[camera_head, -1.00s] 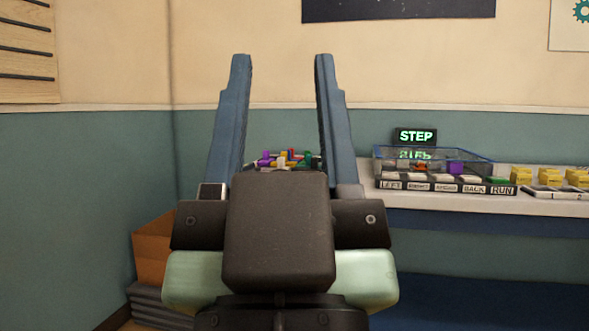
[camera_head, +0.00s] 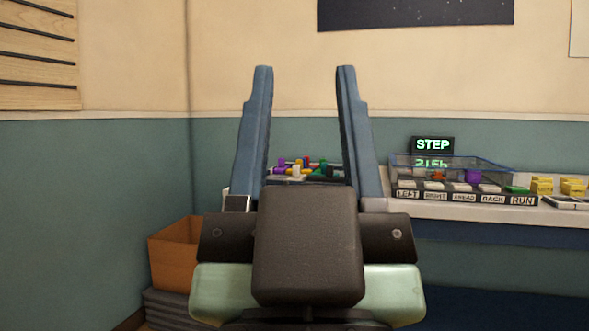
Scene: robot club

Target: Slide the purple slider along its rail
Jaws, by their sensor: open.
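My gripper (camera_head: 305,72) is open and empty, its two blue fingers pointing up in the middle of the view. Between the fingers, farther back, a cluster of small coloured parts (camera_head: 318,169) shows on the bench. A small purple piece (camera_head: 282,161) is at its left side; I cannot tell whether it is the slider. Another purple piece (camera_head: 473,176) shows at the clear bin, right of my gripper. No rail can be made out, and my gripper hides part of the bench.
A white bench (camera_head: 437,210) runs along the wall to the right. It bears a blue-rimmed clear bin (camera_head: 500,165), a lit STEP sign (camera_head: 432,144), labelled buttons (camera_head: 465,196) and yellow blocks (camera_head: 572,186). A cardboard box (camera_head: 172,254) stands low at left.

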